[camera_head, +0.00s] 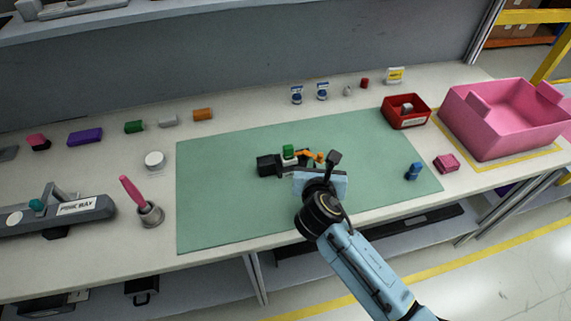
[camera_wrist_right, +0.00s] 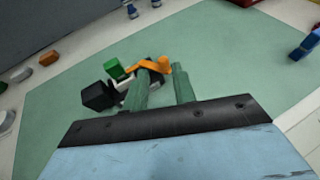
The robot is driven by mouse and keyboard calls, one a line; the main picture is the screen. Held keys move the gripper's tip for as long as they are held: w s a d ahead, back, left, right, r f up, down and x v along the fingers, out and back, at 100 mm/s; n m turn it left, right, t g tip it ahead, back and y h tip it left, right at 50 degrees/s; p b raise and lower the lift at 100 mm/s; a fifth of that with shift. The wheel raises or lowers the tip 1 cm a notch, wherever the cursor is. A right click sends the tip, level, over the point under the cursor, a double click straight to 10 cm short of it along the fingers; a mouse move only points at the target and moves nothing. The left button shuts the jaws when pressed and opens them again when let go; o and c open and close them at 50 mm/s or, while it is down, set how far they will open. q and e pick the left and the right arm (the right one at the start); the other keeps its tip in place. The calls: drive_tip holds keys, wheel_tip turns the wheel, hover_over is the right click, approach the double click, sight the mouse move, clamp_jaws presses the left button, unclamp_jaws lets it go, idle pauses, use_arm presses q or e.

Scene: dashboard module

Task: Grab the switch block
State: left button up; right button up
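A black module (camera_head: 267,165) lies on the green mat, with a green block (camera_head: 288,151) on top of a white part and an orange piece (camera_head: 311,155) at its right. The wrist view shows the black part (camera_wrist_right: 98,95), the green block (camera_wrist_right: 114,68) and the orange piece (camera_wrist_right: 152,67). No label tells which part is the switch block. My right gripper (camera_head: 318,165) is over the mat at the module's right side. Its two green fingers (camera_wrist_right: 163,78) are apart near the orange piece and partly hide the module; contact cannot be told. My left gripper is out of view.
The green mat (camera_head: 215,200) is clear at left. A blue block (camera_head: 413,172) lies at its right, with a pink block (camera_head: 446,162) beyond. A red bin (camera_head: 405,121) and large pink bin (camera_head: 500,135) stand at right. A cup (camera_head: 151,214) holds a pink tool.

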sight(321, 155)
drive_tip(key=x, duration=0.3)
drive_tip(key=shift+w+f+b, duration=0.25)
drive_tip(key=shift+w+b, duration=0.1)
drive_tip(key=b+x, duration=0.1)
drive_tip(key=x, duration=0.4)
drive_tip(key=shift+d+f+b, duration=0.15)
drive_tip(key=shift+d+b, duration=0.05)
drive_tip(key=shift+b, duration=0.1)
clamp_jaws()
